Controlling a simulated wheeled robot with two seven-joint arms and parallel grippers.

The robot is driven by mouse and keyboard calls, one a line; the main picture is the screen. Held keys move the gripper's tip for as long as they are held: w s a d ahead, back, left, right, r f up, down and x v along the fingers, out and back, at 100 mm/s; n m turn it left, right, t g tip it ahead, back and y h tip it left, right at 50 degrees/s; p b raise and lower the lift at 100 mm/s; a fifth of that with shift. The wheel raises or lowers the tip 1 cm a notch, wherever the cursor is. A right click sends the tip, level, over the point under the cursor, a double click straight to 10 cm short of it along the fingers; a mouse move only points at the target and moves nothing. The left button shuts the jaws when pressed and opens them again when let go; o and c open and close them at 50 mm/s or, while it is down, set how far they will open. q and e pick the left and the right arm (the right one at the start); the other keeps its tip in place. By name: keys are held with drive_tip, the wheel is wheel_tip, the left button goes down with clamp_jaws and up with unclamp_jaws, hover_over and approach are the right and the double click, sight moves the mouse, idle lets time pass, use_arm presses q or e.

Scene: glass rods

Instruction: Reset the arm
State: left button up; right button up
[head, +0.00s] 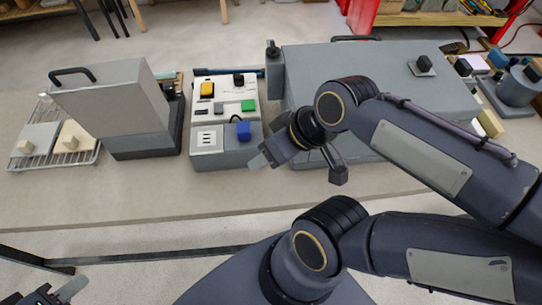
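My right arm comes in from the right and folds back over the bench. My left gripper (57,293) is at the bottom left corner, cut off by the picture edge, below and in front of the bench (130,193). One grey finger shows. I see nothing held in either gripper.
A grey case with a black handle (110,92) stands left of the control box. A wire rack (70,157) holds two knobbed plates at far left. A large grey box (310,70) stands behind my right forearm. The bench's front left strip is clear.

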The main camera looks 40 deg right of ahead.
drive_tip(key=m, duration=0.2)
drive_tip(key=shift+s+a+f+m, duration=0.3)
drive_tip(key=shift+s+f+m, duration=0.05)
drive_tip(key=shift+s+m, duration=0.05)
idle(1.0)
